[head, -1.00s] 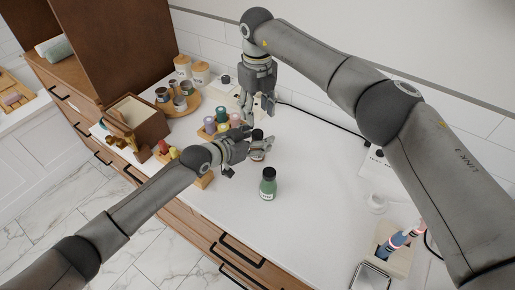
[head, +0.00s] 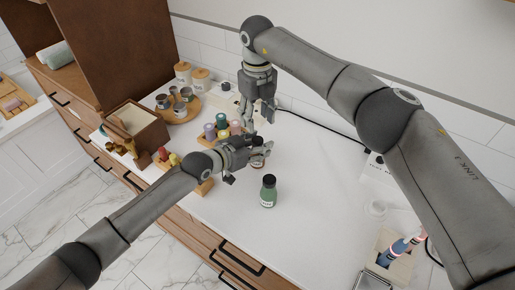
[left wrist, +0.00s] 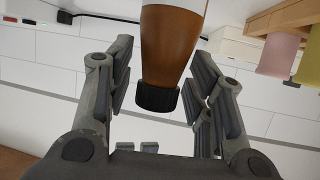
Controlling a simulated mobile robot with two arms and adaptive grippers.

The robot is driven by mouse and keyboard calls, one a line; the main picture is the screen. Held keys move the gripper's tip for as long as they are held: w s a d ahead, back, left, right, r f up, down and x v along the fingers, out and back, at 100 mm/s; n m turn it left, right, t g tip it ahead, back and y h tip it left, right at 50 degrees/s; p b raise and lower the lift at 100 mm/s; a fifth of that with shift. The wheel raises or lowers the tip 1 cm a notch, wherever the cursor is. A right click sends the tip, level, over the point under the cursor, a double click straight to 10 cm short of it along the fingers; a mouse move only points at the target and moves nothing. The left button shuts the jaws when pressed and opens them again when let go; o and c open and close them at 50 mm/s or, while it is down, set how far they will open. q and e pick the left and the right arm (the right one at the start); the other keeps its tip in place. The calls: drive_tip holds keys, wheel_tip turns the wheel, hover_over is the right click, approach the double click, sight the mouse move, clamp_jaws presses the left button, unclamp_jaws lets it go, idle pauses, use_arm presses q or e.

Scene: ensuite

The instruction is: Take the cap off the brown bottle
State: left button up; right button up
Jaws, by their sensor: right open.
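The brown bottle (head: 258,161) stands on the white counter, partly hidden behind my left gripper (head: 251,158). In the left wrist view the brown bottle (left wrist: 173,45) appears upside down, with its black ribbed cap (left wrist: 157,96) still on. My left gripper (left wrist: 160,95) is open, with one finger on each side of the bottle and gaps showing on both sides. My right gripper (head: 259,112) points down just above and behind the bottle, open and empty.
A green bottle (head: 268,191) with a black cap stands in front of the brown one. A rack of coloured bottles (head: 222,127) stands close behind left. A wooden box (head: 137,122) is further left, a toothbrush holder (head: 397,247) at the right.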

use_arm(q)
drive_tip(key=shift+o, duration=0.7)
drive_tip(key=shift+a, duration=0.1)
